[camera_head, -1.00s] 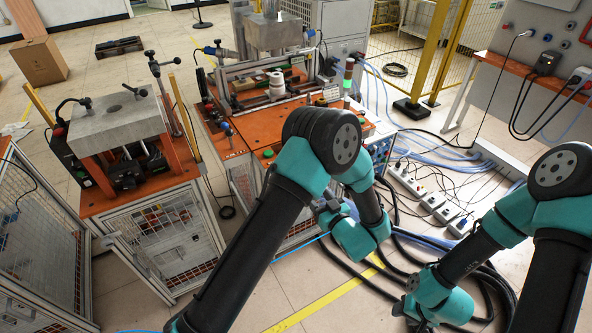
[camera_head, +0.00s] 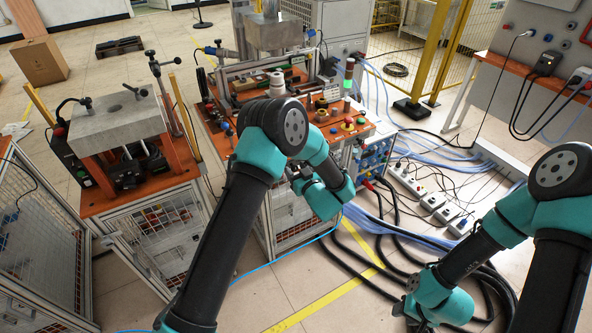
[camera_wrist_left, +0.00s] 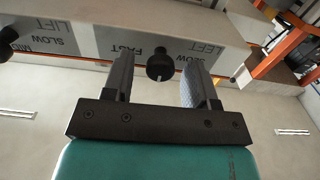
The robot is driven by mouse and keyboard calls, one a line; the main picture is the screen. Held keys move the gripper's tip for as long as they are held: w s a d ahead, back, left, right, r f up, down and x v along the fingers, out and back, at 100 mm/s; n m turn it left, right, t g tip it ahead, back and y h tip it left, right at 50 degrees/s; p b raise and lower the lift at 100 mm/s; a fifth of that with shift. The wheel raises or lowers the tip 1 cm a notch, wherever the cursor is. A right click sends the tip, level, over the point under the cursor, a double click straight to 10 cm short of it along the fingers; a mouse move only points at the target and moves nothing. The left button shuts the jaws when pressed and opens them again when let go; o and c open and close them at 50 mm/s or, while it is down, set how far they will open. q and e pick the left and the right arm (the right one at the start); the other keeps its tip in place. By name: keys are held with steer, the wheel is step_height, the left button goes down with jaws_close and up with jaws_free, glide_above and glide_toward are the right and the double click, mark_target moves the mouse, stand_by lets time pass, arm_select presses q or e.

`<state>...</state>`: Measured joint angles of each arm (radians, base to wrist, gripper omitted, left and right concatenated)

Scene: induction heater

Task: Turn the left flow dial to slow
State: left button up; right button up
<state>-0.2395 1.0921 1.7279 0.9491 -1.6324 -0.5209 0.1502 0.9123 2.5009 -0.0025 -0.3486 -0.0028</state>
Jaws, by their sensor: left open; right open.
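The left flow dial is a round black knob (camera_wrist_left: 160,66) on a pale front panel, beside an upside-down LEFT label (camera_wrist_left: 201,49). FAST, SLOW and MID labels run along the strip to its left. My left gripper (camera_wrist_left: 158,84) is open, with one finger on each side of the dial in this view; I cannot tell if they touch it. A small pale mark shows on the knob, but its setting is unclear. In the head view my left gripper (camera_head: 298,178) is by the orange-topped station's front, and the dial is hidden. My right gripper (camera_head: 415,312) is low at the bottom right.
Another black knob (camera_wrist_left: 7,36) sits at the strip's left end near an upside-down LIFT label. The orange-topped station (camera_head: 235,140) carries buttons and a lit stack light (camera_head: 348,76). Cables and power strips (camera_head: 408,182) lie on the floor to its right.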

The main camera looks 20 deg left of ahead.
arm_select(q)
steer(key=shift+w+a, duration=0.1)
steer(key=shift+w, duration=0.05)
steer(key=c, duration=0.9)
steer(key=shift+n, duration=0.4)
steer(key=n, duration=1.1)
steer(key=shift+f, duration=0.1)
stand_by(0.4)
